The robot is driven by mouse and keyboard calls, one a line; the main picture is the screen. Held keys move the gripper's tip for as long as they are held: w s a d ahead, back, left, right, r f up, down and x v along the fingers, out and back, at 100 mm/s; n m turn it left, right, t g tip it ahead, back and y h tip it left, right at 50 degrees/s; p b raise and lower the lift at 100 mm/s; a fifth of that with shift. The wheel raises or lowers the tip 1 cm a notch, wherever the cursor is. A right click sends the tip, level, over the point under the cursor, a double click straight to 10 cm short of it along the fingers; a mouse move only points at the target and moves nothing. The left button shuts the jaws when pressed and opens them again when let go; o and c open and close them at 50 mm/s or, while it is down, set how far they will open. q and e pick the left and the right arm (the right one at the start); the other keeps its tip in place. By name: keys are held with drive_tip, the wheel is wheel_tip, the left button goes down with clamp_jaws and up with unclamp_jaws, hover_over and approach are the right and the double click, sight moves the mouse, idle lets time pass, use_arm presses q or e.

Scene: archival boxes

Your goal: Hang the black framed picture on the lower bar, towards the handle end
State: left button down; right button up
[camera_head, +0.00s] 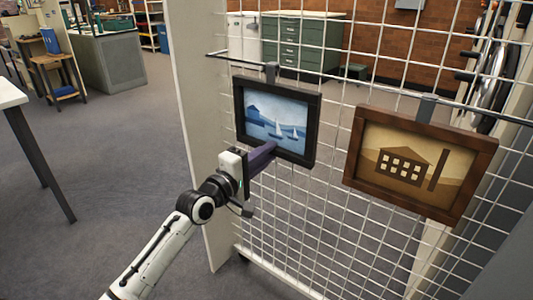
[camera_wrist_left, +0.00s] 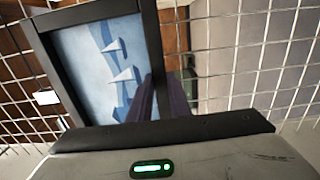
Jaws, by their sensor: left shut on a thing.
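The black framed picture (camera_head: 278,119) shows white sailboats on blue water. It is upright in front of the wire grid, with its grey hanger (camera_head: 271,72) at the dark bar (camera_head: 234,58). I cannot tell whether the hanger rests on the bar. My left gripper (camera_head: 266,153) is shut on the lower part of the frame, its purple fingers reaching the bottom edge. In the left wrist view the picture (camera_wrist_left: 108,65) appears tilted, with the purple fingers (camera_wrist_left: 160,98) at its lower right edge. My right gripper is out of view.
A brown framed picture of a building (camera_head: 420,163) hangs to the right on the wire grid (camera_head: 330,240). A pale end panel (camera_head: 200,120) stands left of the grid. A white table (camera_head: 12,95) is at the far left, with open floor between.

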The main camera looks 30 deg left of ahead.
use_arm(q)
drive_tip(key=shift+r, duration=0.15)
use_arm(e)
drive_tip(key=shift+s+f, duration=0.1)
use_arm(q)
drive_tip(key=c, duration=1.6)
unclamp_jaws()
drive_tip(key=shift+f, duration=0.3)
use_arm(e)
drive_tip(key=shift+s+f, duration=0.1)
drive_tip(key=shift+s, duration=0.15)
use_arm(q)
drive_tip(key=shift+r, duration=0.15)
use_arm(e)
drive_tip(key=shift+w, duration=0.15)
